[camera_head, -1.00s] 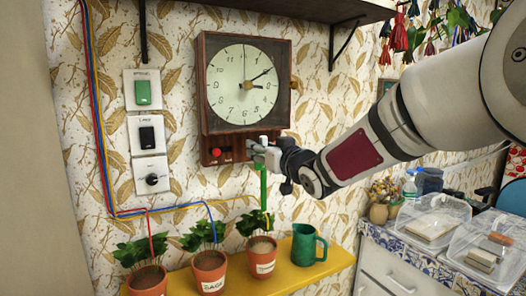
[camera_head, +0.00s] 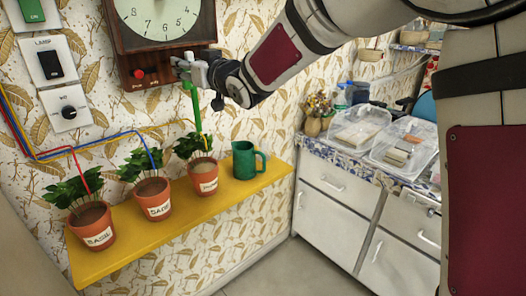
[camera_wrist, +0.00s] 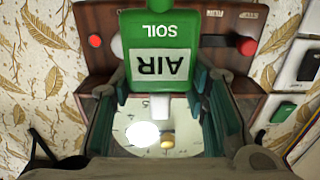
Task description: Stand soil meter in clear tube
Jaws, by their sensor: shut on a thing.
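My gripper (camera_head: 184,68) is at the lower right of the wall clock and is shut on the green soil meter (camera_head: 192,106). The meter hangs down from my gripper as a narrow upright green shape, just above the plant in the right-hand pot. In the wrist view the meter (camera_wrist: 158,40) shows a broad green face with a white label reading AIR and the word SOIL, upside down, between my fingers (camera_wrist: 160,95). The meter's lower end is hard to make out against the leaves. I cannot clearly make out a clear tube.
The clock (camera_head: 160,25) has a red knob (camera_head: 138,75) near my gripper. A yellow shelf (camera_head: 110,262) below holds three potted plants, including the right-hand pot (camera_head: 204,182), and a green mug (camera_head: 246,160). A counter (camera_head: 335,160) with clear-lidded boxes (camera_head: 405,143) stands to the right.

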